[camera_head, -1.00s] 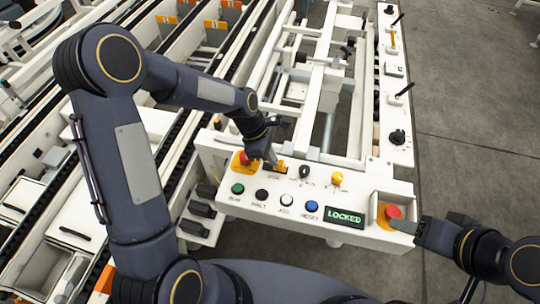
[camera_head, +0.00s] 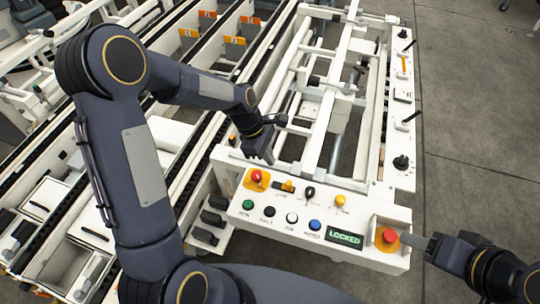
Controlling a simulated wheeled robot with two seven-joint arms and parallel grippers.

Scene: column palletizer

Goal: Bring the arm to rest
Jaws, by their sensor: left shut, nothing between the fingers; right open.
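My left arm (camera_head: 140,165) comes up from the left and bends over to the panel's far left corner. My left gripper (camera_head: 267,160) is shut and empty, above and behind the control panel (camera_head: 290,246), apart from its buttons. My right gripper (camera_head: 408,239) is at the panel's right end, close beside the red button (camera_head: 389,236) on its orange plate. Whether it touches that button I cannot tell. Its finger gap is not clear from this angle.
The panel carries another red button (camera_head: 256,176), a yellow knob (camera_head: 340,200), several coloured buttons and a green display (camera_head: 345,240) reading LOCKED. A white frame machine (camera_head: 330,100) stands behind. Conveyor lanes lie left. Grey floor (camera_head: 470,110) is free at right.

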